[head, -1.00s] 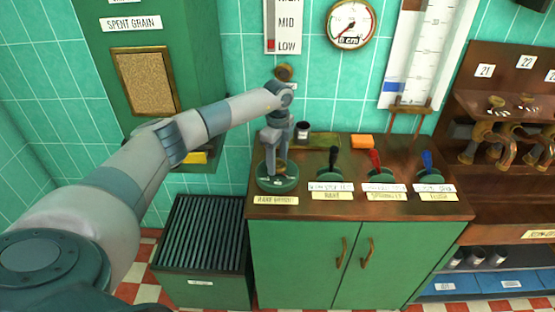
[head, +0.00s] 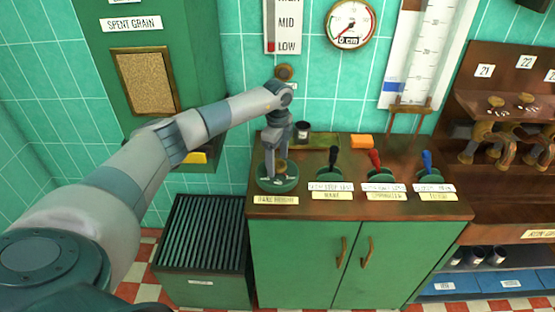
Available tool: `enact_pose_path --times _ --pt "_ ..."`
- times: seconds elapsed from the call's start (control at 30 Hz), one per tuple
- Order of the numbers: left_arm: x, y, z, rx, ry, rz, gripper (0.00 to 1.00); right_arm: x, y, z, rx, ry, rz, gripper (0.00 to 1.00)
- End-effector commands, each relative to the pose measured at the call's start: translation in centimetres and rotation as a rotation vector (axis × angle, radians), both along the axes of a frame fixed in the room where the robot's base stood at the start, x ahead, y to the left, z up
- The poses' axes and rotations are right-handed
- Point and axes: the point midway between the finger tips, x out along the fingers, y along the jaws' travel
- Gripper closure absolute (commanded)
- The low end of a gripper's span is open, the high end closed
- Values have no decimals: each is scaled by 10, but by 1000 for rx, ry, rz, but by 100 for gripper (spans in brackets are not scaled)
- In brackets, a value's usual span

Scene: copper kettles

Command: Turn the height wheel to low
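The height wheel (head: 268,184) is a round green dial with a brass knob (head: 281,168). It sits at the left end of the wooden counter top, behind a label that looks like "RAKE HEIGHT". My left gripper (head: 275,170) points down over the wheel, with its fingers at the brass knob. One finger partly hides the other, so I cannot tell whether they are closed on the knob. The height gauge (head: 270,30) on the wall shows MID and LOW, with a short red mark at LOW. My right gripper is not in view.
Levers with black (head: 333,157), red (head: 375,159) and blue (head: 427,162) handles stand right of the wheel. A slatted green bin (head: 203,235) stands left of the cabinet (head: 300,255).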

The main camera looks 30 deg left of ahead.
Motion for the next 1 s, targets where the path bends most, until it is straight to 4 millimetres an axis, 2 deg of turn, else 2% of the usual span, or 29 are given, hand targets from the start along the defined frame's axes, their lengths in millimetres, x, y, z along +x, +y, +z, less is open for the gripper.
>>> enact_pose_path --times 0.27,0.47,1.0 --pt "0 0 5 -1 -1 -1 31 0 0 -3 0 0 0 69" --pt "0 0 26 0 -3 0 31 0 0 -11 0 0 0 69" --pt "1 0 131 0 -4 0 31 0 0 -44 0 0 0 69"
